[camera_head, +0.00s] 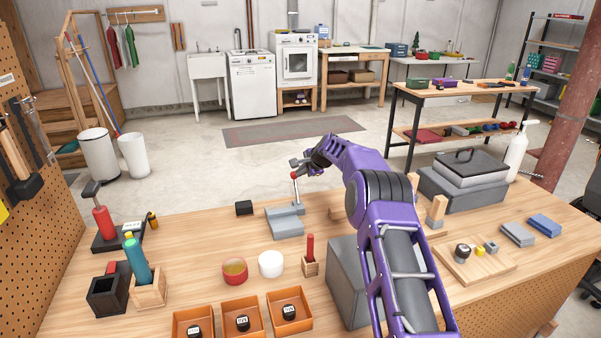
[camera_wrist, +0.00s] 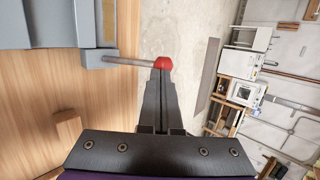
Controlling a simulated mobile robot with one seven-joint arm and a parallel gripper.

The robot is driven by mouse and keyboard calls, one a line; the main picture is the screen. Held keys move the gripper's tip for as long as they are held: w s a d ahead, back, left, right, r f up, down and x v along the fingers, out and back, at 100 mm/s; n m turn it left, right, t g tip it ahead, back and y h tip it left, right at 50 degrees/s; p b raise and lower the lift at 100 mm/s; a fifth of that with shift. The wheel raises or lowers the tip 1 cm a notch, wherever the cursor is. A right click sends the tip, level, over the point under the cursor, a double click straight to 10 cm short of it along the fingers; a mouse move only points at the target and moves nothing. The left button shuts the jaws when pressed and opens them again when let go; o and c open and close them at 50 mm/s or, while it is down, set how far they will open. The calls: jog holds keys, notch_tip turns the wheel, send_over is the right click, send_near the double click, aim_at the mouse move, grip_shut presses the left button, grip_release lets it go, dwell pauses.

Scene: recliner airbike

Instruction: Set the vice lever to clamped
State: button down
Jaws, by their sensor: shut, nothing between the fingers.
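The grey vice (camera_head: 286,222) sits on the wooden workbench, near its back edge. Its thin metal lever stands roughly upright in the head view and ends in a red knob (camera_head: 295,176). In the wrist view the lever rod (camera_wrist: 128,62) runs from the grey vice body (camera_wrist: 97,58) to the red knob (camera_wrist: 164,63). My gripper (camera_head: 299,163) is at the top of the lever. In the wrist view its shut fingertips (camera_wrist: 160,72) are right at the knob, with nothing between them. I cannot tell whether they touch it.
A small black block (camera_head: 244,208) lies left of the vice. A red tin (camera_head: 235,270), a white cup (camera_head: 271,264) and orange trays (camera_head: 289,312) stand in front. A large grey box (camera_head: 347,285) is beneath my arm. The floor behind the bench is clear.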

jog(key=shift+w, duration=0.15)
dwell(0.3)
jog(key=shift+w+a+f+p, duration=0.15)
jog(key=shift+w+p, duration=0.45)
jog(key=shift+w, duration=0.05)
jog(key=shift+w+a+f+p, duration=0.1)
jog(key=shift+w+p, duration=0.45)
jog(key=shift+w, duration=0.05)
jog(key=shift+a, duration=0.1)
